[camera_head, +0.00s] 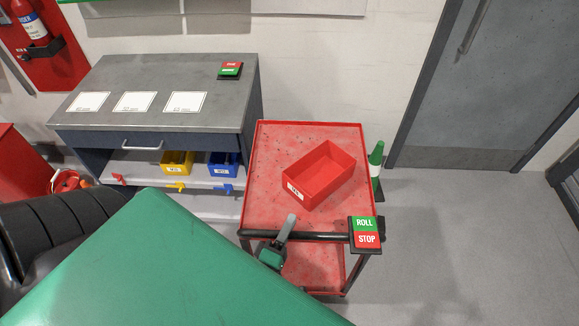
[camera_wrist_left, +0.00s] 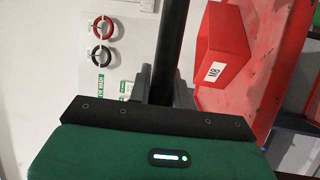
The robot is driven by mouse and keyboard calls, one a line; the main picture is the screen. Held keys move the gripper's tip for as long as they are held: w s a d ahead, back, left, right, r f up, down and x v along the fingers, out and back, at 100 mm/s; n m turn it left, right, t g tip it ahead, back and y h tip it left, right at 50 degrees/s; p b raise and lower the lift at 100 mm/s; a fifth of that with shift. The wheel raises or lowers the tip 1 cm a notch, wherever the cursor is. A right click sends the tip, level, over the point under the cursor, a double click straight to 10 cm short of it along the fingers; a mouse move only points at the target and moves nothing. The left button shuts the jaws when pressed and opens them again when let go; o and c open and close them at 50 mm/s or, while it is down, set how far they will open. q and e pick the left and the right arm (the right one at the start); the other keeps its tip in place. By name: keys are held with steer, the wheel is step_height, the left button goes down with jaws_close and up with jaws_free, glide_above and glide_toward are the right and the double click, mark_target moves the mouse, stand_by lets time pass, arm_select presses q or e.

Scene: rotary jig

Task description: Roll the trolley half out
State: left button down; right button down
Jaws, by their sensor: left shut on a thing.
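The red trolley (camera_head: 268,150) stands against the right side of the grey workbench in the head view, its near end sticking out past the bench front. A black handle bar (camera_head: 325,237) runs across its near end. My left gripper (camera_head: 286,230) is shut on this bar, left of its middle. In the left wrist view the bar (camera_wrist_left: 172,40) passes between the two grey fingers (camera_wrist_left: 161,88). A green ROLL and red STOP panel (camera_head: 365,232) sits at the bar's right end. My right gripper is not in view.
A red bin (camera_head: 325,172) lies on the trolley top. The workbench (camera_head: 150,75) has white cards, a small red-green panel (camera_head: 230,70), and yellow and blue bins below. A green cone (camera_head: 376,160) stands right of the trolley. Floor is clear to the right, before the grey door (camera_head: 480,80).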

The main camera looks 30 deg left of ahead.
arm_select(q)
steer(key=shift+s+d+f, duration=0.1)
steer(key=shift+s+d, duration=0.3)
steer(key=shift+s, duration=0.2)
steer(key=shift+s+d, duration=0.35)
steer(key=shift+s, duration=0.25)
steer(key=c, duration=1.3)
jaws_free()
steer(key=shift+s, duration=0.1)
steer(key=b+v, duration=0.4)
steer(key=v, duration=0.9)
steer(key=shift+s+b, duration=0.3)
